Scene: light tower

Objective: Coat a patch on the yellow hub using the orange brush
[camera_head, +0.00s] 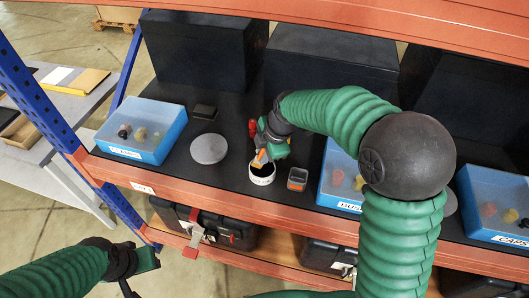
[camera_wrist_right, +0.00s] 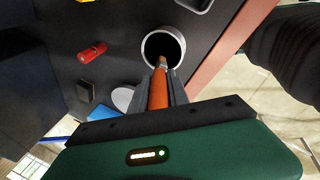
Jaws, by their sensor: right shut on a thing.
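My right gripper (camera_head: 268,146) is shut on the orange brush, whose orange handle (camera_wrist_right: 157,92) shows between the fingers in the right wrist view. The brush tip is at the mouth of a white round cup (camera_head: 262,177) with a dark inside; the cup also shows in the wrist view (camera_wrist_right: 147,48). I cannot tell how deep the tip is.
A grey disc (camera_head: 209,148) and a small black block (camera_head: 204,111) lie left of the cup. A small grey container (camera_head: 297,179) stands right of it. Blue-based boxes (camera_head: 145,130) line the shelf front, with large black boxes (camera_head: 205,50) behind. An orange beam (camera_head: 420,25) crosses above.

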